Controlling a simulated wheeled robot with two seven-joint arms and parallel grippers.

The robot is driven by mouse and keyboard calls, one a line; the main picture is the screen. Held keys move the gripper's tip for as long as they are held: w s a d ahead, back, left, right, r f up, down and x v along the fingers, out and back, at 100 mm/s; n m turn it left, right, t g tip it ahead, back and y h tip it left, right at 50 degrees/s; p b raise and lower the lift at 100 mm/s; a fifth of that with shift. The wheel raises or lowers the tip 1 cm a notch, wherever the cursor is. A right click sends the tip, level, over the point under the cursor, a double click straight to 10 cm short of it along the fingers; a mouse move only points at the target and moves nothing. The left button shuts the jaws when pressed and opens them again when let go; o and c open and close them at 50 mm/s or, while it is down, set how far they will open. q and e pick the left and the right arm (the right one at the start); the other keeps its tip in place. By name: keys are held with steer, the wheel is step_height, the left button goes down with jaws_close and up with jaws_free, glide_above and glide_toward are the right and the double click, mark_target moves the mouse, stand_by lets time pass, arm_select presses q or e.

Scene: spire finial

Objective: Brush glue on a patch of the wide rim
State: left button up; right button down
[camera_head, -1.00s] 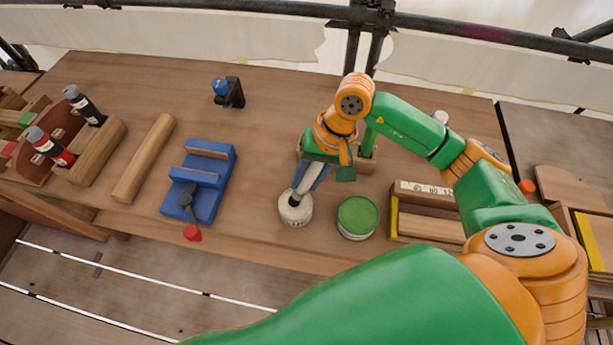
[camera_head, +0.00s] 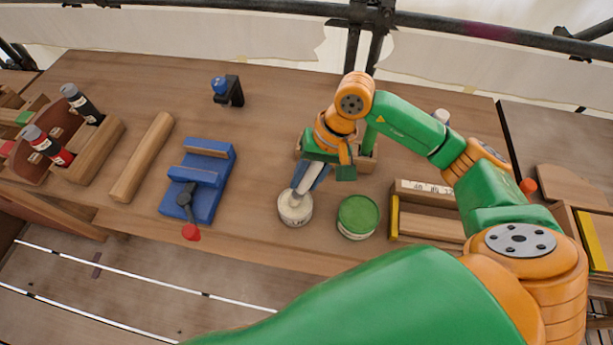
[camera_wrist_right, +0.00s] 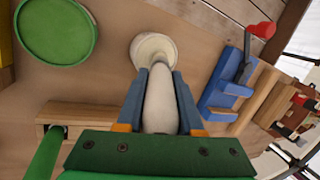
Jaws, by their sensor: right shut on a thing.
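My right gripper (camera_head: 310,178) points down over a white round pot (camera_head: 295,213) near the front edge of the bench. Its blue fingers (camera_wrist_right: 159,98) are shut on a pale, rounded handle (camera_wrist_right: 160,105), which looks like the glue brush. The handle's far end reaches to the pot's mouth, and the pot also shows in the right wrist view (camera_wrist_right: 153,46). Bristles and glue are hidden. I cannot pick out the wide rim with certainty. My left gripper is out of view.
A green-lidded round tin (camera_head: 358,216) stands just right of the pot. A blue vise (camera_head: 207,175) with a red-knobbed handle is to the left, beside a wooden bar (camera_head: 143,158). Two bottles stand in a rack (camera_head: 92,152) at far left. A wooden box (camera_head: 425,212) is at right.

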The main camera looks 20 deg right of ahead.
mark_target(314, 168)
steer(key=shift+s+f+b, duration=0.1)
steer(key=shift+b, duration=0.25)
stand_by(1.0)
step_height(314, 168, up, 6)
steer(key=p, duration=0.3)
steer(key=shift+r+p, duration=0.3)
steer(key=shift+r, duration=0.3)
